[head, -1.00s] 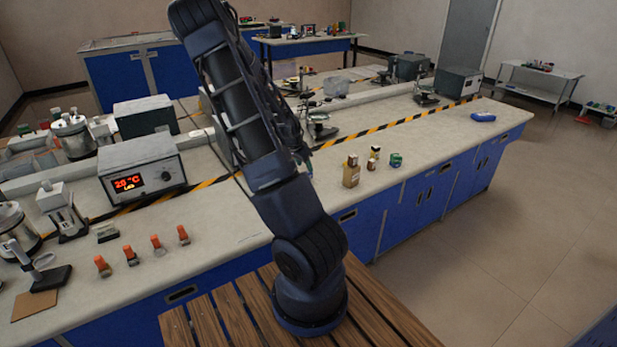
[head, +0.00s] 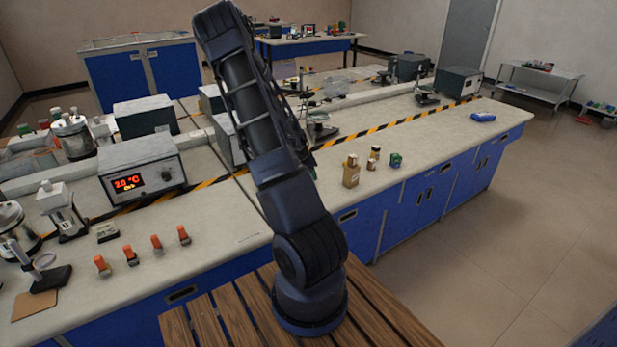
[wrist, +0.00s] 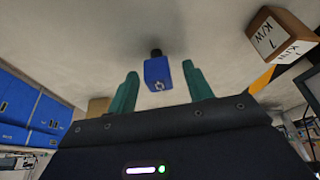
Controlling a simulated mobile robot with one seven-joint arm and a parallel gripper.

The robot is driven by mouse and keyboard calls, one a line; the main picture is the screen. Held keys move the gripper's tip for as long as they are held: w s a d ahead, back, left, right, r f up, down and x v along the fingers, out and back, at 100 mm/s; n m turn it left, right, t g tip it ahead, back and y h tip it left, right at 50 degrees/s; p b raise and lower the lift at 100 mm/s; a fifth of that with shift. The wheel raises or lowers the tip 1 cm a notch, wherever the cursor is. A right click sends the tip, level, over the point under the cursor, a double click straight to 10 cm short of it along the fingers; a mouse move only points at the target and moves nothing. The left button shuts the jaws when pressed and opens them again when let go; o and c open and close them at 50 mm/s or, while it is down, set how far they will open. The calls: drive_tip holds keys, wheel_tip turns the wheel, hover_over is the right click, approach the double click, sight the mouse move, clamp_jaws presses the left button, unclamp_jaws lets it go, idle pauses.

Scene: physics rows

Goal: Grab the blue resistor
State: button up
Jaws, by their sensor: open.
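A small blue block (wrist: 158,73) with a dark knob on its far end and a pale mark on its near face shows in the wrist view; it looks like the blue resistor. It sits on the pale worktop, between the lines of my gripper's two teal fingers (wrist: 161,88). My gripper is open, with a gap on both sides of the block; whether the block lies fully between the fingertips I cannot tell.
A brown box (wrist: 284,36) marked K/W stands right of the block in the wrist view. A heater with a red display (head: 142,168) stands left.

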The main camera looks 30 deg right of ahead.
drive_tip(key=c, duration=1.1)
drive_tip(key=shift+o, duration=0.2)
